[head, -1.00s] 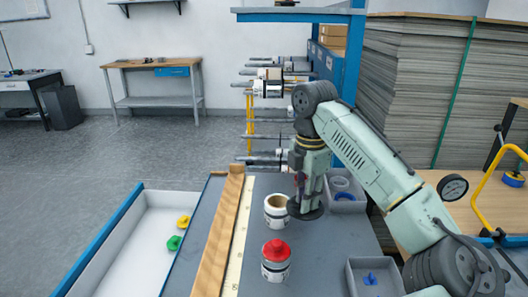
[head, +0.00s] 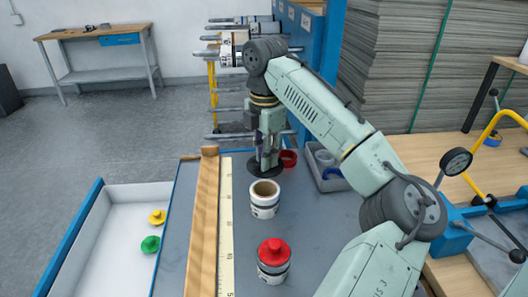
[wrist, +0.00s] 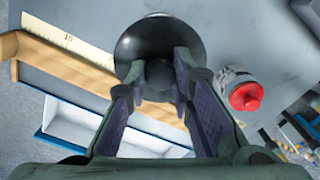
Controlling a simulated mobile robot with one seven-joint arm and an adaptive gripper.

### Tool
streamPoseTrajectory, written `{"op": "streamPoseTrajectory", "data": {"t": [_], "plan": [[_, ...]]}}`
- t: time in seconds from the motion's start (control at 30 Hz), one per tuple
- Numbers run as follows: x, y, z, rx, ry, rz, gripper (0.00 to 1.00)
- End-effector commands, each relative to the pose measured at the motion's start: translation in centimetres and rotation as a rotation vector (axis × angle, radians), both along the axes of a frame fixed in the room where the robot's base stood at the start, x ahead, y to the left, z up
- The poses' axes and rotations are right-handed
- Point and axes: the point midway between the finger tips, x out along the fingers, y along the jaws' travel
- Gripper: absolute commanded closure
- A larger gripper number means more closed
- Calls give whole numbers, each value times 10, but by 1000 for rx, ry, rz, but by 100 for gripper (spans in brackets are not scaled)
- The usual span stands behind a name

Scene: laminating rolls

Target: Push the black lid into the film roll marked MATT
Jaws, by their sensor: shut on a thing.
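My gripper (head: 267,150) points down and is shut on the knob of the black lid (head: 256,166). In the wrist view the lid (wrist: 130,47) is a broad dark disc between the fingers (wrist: 159,78). It is held just behind an open film roll (head: 264,207) with a bare brown core, not in it. A second film roll (head: 273,274), nearer, wears a red lid (head: 274,250); it also shows in the wrist view (wrist: 232,78). The labels are too small to read, so I cannot tell which is MATT.
A wooden rail (head: 205,220) and a ruler (head: 226,230) run along the left of the grey table. A white tray (head: 90,255) holds yellow and green lids. A red ring (head: 289,158) and a grey bin (head: 331,182) stand right of my gripper.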

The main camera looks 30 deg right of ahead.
Motion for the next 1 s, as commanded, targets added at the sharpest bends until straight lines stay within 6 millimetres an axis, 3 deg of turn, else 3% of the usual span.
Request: {"op": "streamPoseTrajectory", "data": {"t": [1.0], "plan": [[0, 0, -43, 0, -1, 0, 100]]}}
